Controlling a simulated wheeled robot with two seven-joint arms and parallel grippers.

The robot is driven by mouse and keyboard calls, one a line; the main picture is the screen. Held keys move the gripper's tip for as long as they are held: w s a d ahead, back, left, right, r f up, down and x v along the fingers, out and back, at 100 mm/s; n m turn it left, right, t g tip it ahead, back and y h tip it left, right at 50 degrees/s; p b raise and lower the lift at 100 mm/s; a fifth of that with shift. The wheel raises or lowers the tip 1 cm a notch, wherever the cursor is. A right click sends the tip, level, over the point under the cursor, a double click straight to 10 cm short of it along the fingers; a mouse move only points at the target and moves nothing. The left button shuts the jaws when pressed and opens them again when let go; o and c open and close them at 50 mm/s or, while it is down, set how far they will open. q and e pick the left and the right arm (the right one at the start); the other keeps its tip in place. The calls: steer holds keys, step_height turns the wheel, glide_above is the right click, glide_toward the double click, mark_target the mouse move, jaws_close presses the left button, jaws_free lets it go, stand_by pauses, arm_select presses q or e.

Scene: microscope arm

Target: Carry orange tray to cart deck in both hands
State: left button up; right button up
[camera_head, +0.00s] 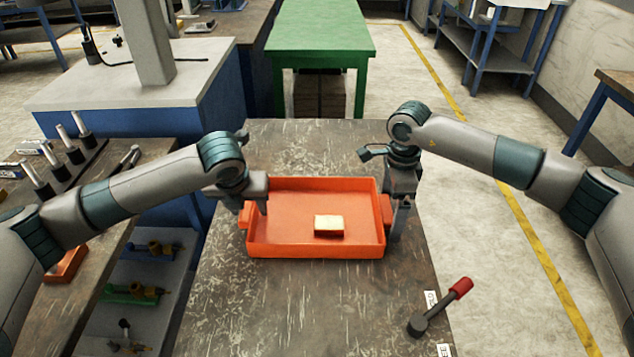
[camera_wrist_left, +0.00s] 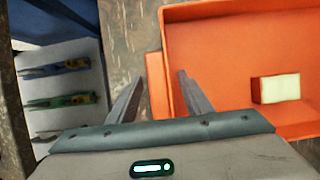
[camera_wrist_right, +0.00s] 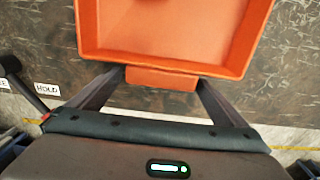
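The orange tray (camera_head: 290,250) lies flat on a worn dark tabletop (camera_head: 300,310) and holds a small cream block (camera_head: 329,225). My left gripper (camera_head: 254,203) is at the tray's left side. In the left wrist view its fingers (camera_wrist_left: 160,78) stand open on both sides of the tray's left handle (camera_wrist_left: 156,85), with gaps showing. My right gripper (camera_head: 393,222) is at the right side. In the right wrist view its fingers (camera_wrist_right: 161,78) are spread wide around the other handle (camera_wrist_right: 162,82), not closed on it. I cannot tell which surface is the cart deck.
A lever with a red grip (camera_head: 460,288) stands at the tabletop's right edge beside small labels. A green table (camera_head: 320,40) stands behind. On the left are a bench with metal cylinders (camera_head: 65,145) and a shelf of coloured fittings (camera_head: 135,292). Open floor lies to the right.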

arm_select(q)
steer(key=shift+r, duration=0.1)
steer(key=v, duration=1.1)
steer(key=shift+s+r, duration=0.25)
steer(key=shift+r, duration=0.1)
arm_select(e)
steer(key=shift+r, duration=0.1)
step_height(320, 180, up, 12)
stand_by(0.7)
stand_by(0.4)
